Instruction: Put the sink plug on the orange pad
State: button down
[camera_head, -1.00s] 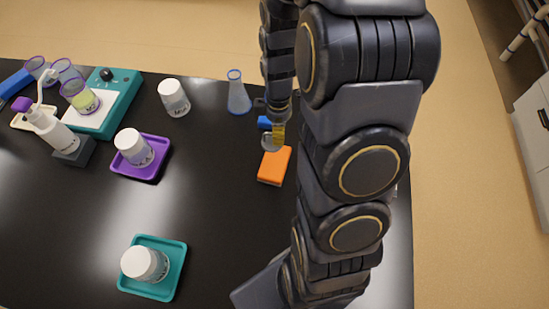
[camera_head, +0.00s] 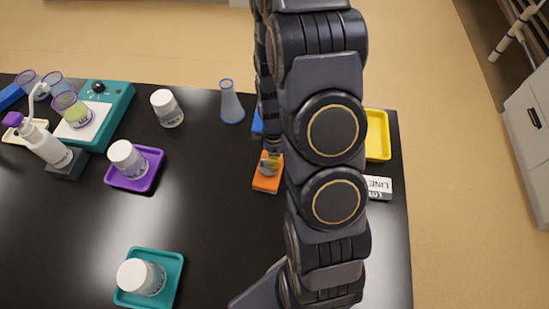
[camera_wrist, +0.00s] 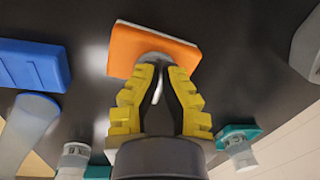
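The orange pad (camera_head: 267,184) lies on the black table, left of my arm, and fills the upper middle of the wrist view (camera_wrist: 125,50). My gripper (camera_head: 272,163) is over the pad, its yellow fingers (camera_wrist: 160,70) pointing at it. The fingers are closed in on the sink plug, a small pale grey piece (camera_wrist: 155,56) that shows at the fingertips against the orange. Most of the plug is hidden by the fingers. I cannot tell whether it touches the pad or hangs just above it.
A blue block (camera_wrist: 35,66) and a glass flask (camera_head: 231,104) stand near the pad. A yellow tray (camera_head: 385,136) and a white box marked LINE (camera_head: 378,188) lie right of my arm. A purple tray (camera_head: 150,172) and a teal tray (camera_head: 171,264) hold white-capped jars.

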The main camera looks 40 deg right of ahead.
jog(key=shift+f, duration=0.15)
jog(key=c, duration=1.2)
grip_release()
jog(key=shift+o, duration=0.2)
